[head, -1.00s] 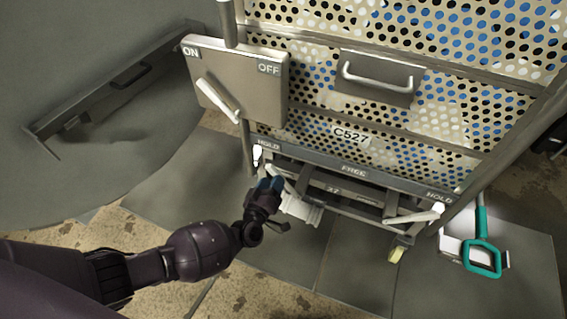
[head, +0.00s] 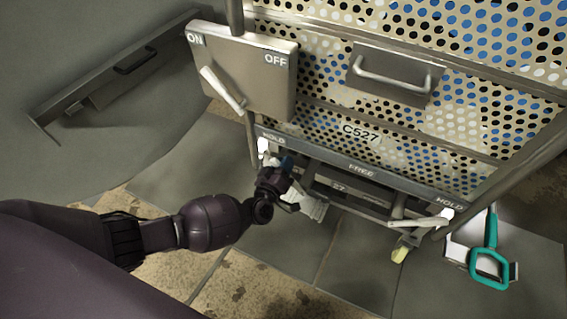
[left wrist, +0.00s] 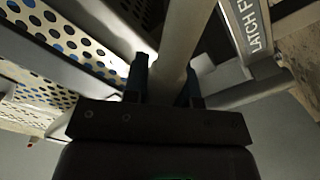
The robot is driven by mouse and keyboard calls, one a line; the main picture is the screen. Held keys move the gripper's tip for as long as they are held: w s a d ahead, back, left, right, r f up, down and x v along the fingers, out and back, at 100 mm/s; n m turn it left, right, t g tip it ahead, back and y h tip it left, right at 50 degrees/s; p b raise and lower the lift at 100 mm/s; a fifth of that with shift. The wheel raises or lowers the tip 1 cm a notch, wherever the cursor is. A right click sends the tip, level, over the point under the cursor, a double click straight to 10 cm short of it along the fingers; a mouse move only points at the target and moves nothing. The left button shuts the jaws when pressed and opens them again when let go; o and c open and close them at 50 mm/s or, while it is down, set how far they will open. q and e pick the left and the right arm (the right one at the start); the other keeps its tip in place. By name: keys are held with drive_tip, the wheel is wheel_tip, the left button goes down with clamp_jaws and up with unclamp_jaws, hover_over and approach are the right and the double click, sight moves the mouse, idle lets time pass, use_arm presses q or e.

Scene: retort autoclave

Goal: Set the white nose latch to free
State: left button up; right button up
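The left nose latch, with a white tip (head: 263,145), sits by the left HOLD mark on the cart's front rail, apart from the FREE mark at the rail's middle. My left gripper (head: 284,170) is low at the left end of the rail, partly hiding the latch there. In the left wrist view, the blue-tipped fingers of my left gripper (left wrist: 164,82) stand on both sides of a grey bar (left wrist: 178,45), which seems to fill the gap. A second latch with a white tip (head: 447,214) is by the right HOLD mark. My right gripper is not in view.
A grey ON/OFF box (head: 245,75) with a pale lever (head: 222,90) hangs above my left gripper. The perforated cart C527 (head: 480,90) has a drawer handle (head: 390,80). A teal-handled tool (head: 490,265) lies at right. A label beginning LATCH (left wrist: 250,25) is close to my fingers.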

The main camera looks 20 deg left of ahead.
use_arm(q)
clamp_jaws()
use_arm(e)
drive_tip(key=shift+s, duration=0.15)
use_arm(q)
drive_tip(key=shift+r, duration=0.1)
drive_tip(key=d+m+p, duration=0.2)
drive_tip(key=d+m, duration=1.2)
drive_tip(key=m, duration=0.2)
drive_tip(key=shift+s, duration=0.25)
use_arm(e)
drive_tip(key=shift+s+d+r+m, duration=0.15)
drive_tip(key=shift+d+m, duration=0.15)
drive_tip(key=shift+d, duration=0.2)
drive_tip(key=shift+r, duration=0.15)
